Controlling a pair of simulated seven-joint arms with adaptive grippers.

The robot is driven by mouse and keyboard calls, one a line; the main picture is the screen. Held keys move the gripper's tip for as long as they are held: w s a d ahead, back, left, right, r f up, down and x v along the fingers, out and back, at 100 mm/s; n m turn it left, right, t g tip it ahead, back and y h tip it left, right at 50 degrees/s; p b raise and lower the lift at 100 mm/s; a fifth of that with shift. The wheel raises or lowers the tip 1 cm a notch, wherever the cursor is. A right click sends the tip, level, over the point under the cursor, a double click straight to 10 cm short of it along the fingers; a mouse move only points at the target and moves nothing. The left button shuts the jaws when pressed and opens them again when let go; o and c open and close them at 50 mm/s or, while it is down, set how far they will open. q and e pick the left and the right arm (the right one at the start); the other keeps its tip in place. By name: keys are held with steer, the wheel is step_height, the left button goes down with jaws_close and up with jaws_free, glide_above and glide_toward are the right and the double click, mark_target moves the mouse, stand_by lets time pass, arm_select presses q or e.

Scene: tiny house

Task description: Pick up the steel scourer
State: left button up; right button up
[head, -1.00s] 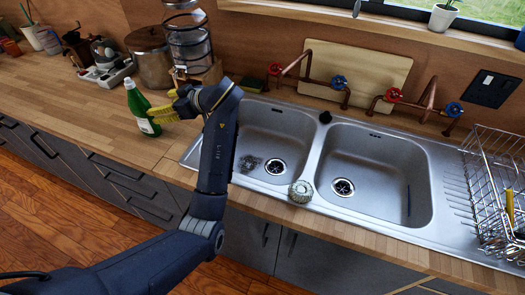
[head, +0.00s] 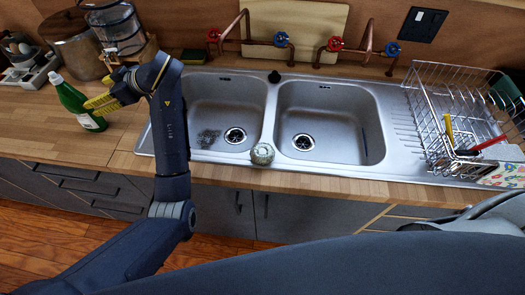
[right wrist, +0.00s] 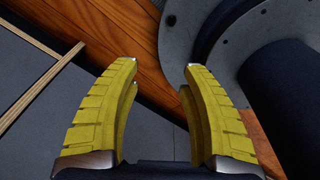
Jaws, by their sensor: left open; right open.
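A dark, tangled wiry pad, which looks like the steel scourer (head: 208,138), lies on the floor of the left sink basin (head: 200,95), left of its drain. My left gripper (head: 99,91) has yellow fingers and is open over the counter, left of the sink, close to the green bottle (head: 75,100). It is well to the left of the scourer, and my left arm stands between them in the head view. My right gripper (right wrist: 161,66) is open and empty in the right wrist view, above the floor by the dark cabinet fronts. It does not show in the head view.
A round pale scrubber (head: 262,154) sits on the front sink rim between the basins. A wire dish rack (head: 425,125) stands at the right. Copper taps (head: 250,42) run behind the sink. The right basin (head: 345,100) is empty. My right arm crosses the lower right.

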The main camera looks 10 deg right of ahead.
stand_by(0.4)
steer(key=o, duration=1)
steer(key=shift+d, duration=0.1)
